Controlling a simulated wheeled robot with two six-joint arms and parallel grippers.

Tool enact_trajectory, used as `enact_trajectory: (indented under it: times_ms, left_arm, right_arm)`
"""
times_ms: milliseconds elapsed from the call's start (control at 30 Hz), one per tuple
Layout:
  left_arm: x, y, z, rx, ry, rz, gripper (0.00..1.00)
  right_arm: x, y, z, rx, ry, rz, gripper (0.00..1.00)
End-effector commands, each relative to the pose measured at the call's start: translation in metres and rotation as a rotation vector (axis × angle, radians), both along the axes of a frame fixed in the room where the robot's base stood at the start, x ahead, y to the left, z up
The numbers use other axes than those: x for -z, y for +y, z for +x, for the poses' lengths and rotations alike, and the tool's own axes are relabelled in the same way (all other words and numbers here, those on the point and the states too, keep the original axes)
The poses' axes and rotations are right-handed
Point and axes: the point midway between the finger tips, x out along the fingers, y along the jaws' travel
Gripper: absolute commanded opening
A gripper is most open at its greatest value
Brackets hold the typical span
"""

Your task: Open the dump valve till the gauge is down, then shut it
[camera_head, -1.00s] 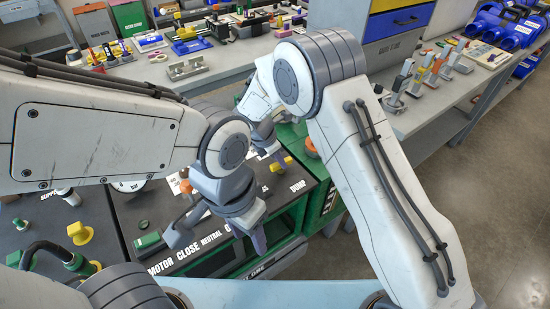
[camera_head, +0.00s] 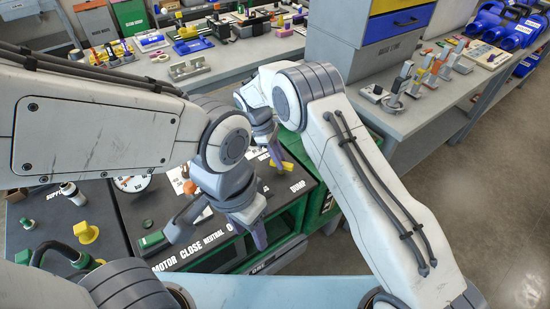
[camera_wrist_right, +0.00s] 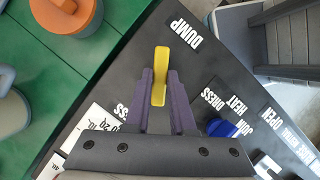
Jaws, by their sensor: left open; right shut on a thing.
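The yellow dump valve handle (camera_wrist_right: 160,66) stands beside the white DUMP label (camera_wrist_right: 183,32) on the black panel. My right gripper (camera_wrist_right: 159,88) is shut on this handle, its purple fingers on either side. In the head view the handle (camera_head: 283,165) shows partly below my right gripper (camera_head: 268,150). The gauge (camera_head: 132,184), a white dial marked bar, is partly covered by my left arm, and I cannot read its needle. My left gripper (camera_head: 218,232) is open and empty above the front of the panel, near the MOTOR, CLOSE and NEUTRAL labels.
A blue knob (camera_wrist_right: 222,128) is near the DRESS label. A green surface with an orange-topped item (camera_wrist_right: 68,8) lies beside the panel. Workbenches with tools stand behind and right.

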Motion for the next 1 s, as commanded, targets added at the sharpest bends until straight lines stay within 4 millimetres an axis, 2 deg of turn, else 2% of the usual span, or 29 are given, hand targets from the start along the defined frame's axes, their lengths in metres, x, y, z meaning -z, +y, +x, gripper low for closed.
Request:
enact_trajectory:
  times_ms: [500,1000]
  left_arm:
    - [0.0033,-0.0001,0.0000,0.000,0.000,0.000,0.50]
    - [0.0045,-0.0001,0.0000,0.000,0.000,0.000,0.50]
  right_arm:
    - [-0.0003,0.0003,0.0028,0.427,-0.002,0.005,0.00]
    - [-0.0009,0.0003,0.0026,0.576,0.001,0.004,0.00]
